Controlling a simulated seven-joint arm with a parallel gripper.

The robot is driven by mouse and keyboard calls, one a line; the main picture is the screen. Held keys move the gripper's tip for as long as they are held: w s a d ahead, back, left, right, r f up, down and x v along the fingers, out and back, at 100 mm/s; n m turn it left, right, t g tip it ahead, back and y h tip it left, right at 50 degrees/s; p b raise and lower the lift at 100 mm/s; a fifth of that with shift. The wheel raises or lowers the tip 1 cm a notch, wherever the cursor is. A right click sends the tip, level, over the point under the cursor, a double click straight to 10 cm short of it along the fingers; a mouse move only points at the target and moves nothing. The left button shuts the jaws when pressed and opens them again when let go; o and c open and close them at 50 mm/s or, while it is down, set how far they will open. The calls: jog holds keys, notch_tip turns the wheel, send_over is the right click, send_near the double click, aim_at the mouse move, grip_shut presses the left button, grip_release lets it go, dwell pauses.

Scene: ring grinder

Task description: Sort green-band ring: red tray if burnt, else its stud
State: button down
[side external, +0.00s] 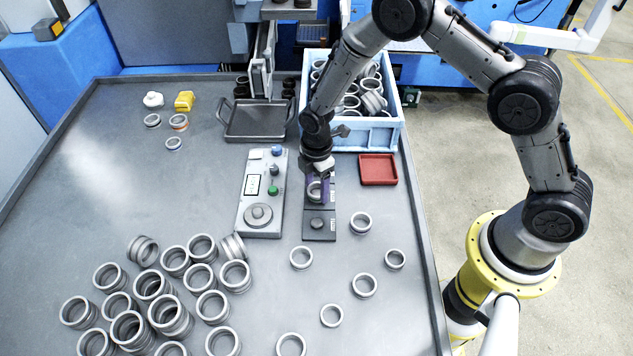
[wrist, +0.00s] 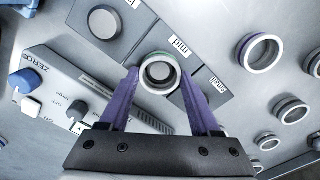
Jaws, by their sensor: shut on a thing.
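My gripper (wrist: 160,78) has two purple fingers shut on the green-band ring (wrist: 146,86), one finger on each side. The ring is pale grey with a little green at its edge; I see no burn mark on the visible part. The mid stud (wrist: 160,71) shows through its opening, beside the "mid" label. I cannot tell whether the ring sits around the stud or just above it. In the side view my gripper (side external: 318,183) is over the dark stud plate (side external: 320,236). The large stud (wrist: 103,22) is bare. The red tray (side external: 379,170) is empty, right of the plate.
A grey control box (side external: 262,195) with knobs stands close left of the plate. A blue crate (side external: 365,138) of rings and a dark tray (side external: 258,121) are behind. Loose rings (side external: 363,285) lie in front and right, and a large ring pile (side external: 153,286) lies front left.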

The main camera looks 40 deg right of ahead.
grip_release()
dwell(0.3)
notch_tip(320, 180, up, 14)
jog(key=shift+f, duration=0.1)
dwell(0.5)
